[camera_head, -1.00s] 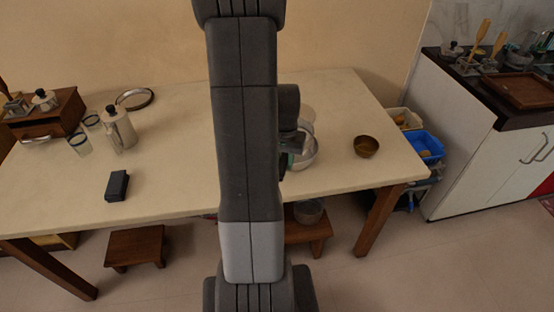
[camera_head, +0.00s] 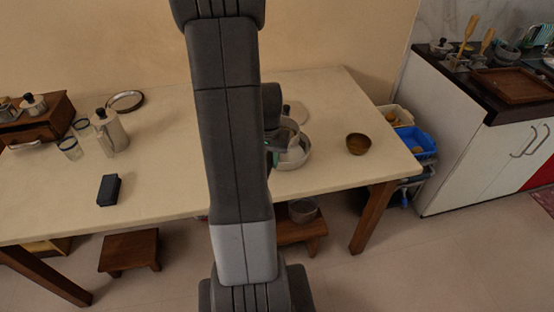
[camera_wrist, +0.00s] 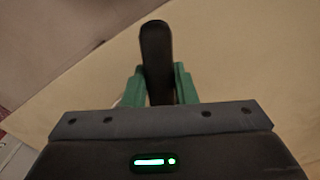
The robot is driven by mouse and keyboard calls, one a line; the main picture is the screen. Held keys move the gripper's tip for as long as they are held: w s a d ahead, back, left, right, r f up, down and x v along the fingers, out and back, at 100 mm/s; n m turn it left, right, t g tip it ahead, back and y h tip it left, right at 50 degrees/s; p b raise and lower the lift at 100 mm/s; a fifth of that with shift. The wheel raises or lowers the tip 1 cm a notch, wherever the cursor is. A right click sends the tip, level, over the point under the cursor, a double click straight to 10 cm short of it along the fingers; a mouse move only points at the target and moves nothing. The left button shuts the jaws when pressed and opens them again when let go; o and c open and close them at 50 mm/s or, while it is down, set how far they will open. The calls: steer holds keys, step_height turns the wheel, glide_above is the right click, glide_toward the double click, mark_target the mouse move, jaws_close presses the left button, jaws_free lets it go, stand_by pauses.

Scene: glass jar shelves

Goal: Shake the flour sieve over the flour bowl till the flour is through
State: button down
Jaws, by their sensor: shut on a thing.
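My gripper (camera_wrist: 158,72) has green fingers and is shut on a dark handle (camera_wrist: 156,45) in the wrist view. I take this to be the handle of the flour sieve; its far end is out of sight there. In the head view a round greyish sieve (camera_head: 284,134) shows beside my arm, over a pale metallic bowl (camera_head: 296,158), the likely flour bowl. My arm hides their left sides and most of my gripper. I cannot tell the gap between sieve and bowl, nor see any flour.
A small brown bowl (camera_head: 358,144) stands to the right on the table (camera_head: 330,100). A round beige item (camera_head: 296,111) lies behind the sieve. A metal pot (camera_head: 111,130), glasses (camera_head: 69,148) and a dark block (camera_head: 108,190) are at left. The table's right end is mostly clear.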

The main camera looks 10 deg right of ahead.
steer(key=shift+s+d, duration=0.2)
steer(key=shift+d, duration=0.5)
steer(key=shift+s+d, duration=0.2)
steer(key=shift+d, duration=0.5)
steer(key=shift+s+d, duration=0.2)
steer(key=shift+d, duration=0.5)
steer(key=shift+a, duration=0.1)
steer(key=shift+w+a, duration=0.2)
steer(key=shift+a, duration=0.5)
steer(key=shift+w+a, duration=0.2)
steer(key=shift+a, duration=0.45)
steer(key=shift+w+a, duration=0.2)
steer(key=shift+a, duration=0.5)
steer(key=shift+d, duration=0.15)
steer(key=d, duration=0.2)
steer(key=s+d, duration=0.1)
steer(key=d, duration=0.1)
steer(key=shift+s, duration=0.1)
steer(key=shift+r, duration=0.2)
